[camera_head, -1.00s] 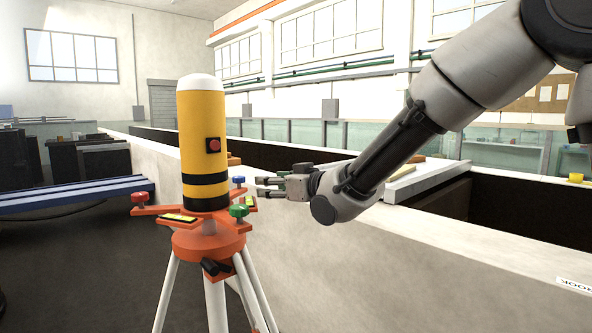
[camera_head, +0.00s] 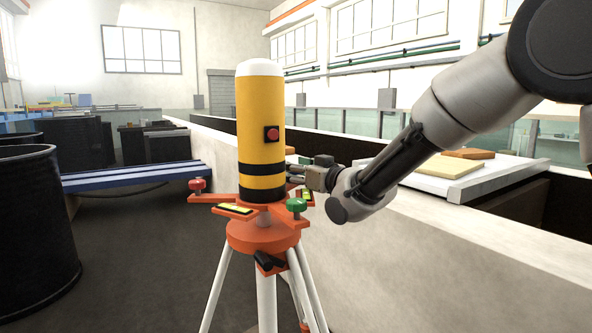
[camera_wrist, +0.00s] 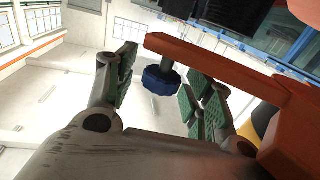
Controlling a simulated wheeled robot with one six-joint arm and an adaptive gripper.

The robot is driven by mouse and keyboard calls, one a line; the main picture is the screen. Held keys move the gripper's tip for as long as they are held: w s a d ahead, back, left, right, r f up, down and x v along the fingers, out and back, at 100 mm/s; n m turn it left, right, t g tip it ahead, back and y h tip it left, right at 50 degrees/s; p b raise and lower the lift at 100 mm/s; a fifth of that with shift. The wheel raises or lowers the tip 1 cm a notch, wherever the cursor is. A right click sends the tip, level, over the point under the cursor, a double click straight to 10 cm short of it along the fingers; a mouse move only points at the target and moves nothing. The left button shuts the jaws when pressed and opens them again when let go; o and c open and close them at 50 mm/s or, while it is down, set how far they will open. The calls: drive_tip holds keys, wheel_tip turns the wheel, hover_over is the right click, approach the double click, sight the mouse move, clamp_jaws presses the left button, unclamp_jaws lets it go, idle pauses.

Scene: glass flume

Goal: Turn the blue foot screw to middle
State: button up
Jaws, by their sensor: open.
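The blue foot screw (camera_wrist: 162,80) is a ribbed knob on a dark stem at the end of an orange tribrach arm (camera_wrist: 215,62) in the wrist view. My gripper (camera_wrist: 163,92) is open, with green-padded fingers on either side of the blue knob. I see no clear contact with it. In the head view my gripper (camera_head: 292,174) is just right of the yellow instrument (camera_head: 260,120) and hides the blue screw. The red foot screw (camera_head: 197,185) and green foot screw (camera_head: 296,205) stand on the other orange arms.
The orange tripod head (camera_head: 262,234) stands on white legs beside the pale flume wall (camera_head: 430,255). Blue beams (camera_head: 140,180) lie behind at left. A large black drum (camera_head: 35,230) stands at the far left. Boards (camera_head: 450,168) lie on the wall at right.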

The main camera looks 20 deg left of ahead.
drive_tip(key=c, duration=1)
drive_tip(key=shift+n+g, duration=0.3)
drive_tip(key=shift+g, duration=0.1)
drive_tip(key=n+g+y, duration=0.1)
drive_tip(key=n+g, duration=0.1)
drive_tip(key=shift+w+d+g+y, duration=0.1)
drive_tip(key=shift+w+g+y, duration=0.05)
drive_tip(key=shift+g+y, duration=0.25)
drive_tip(key=n+g, duration=0.1)
drive_tip(key=g, duration=0.1)
drive_tip(key=n+g, duration=0.2)
drive_tip(key=g, duration=0.1)
drive_tip(key=shift+n+g+y, duration=0.3)
drive_tip(key=shift+y, duration=0.1)
drive_tip(key=n+g, duration=0.2)
drive_tip(key=g, duration=0.1)
drive_tip(key=n+g+h, duration=0.1)
drive_tip(key=n+g, duration=0.1)
drive_tip(key=g, duration=0.1)
drive_tip(key=shift+f, duration=0.1)
drive_tip(key=shift+n+g+h, duration=1)
drive_tip(key=shift+n+g, duration=0.3)
drive_tip(key=shift+g, duration=0.6)
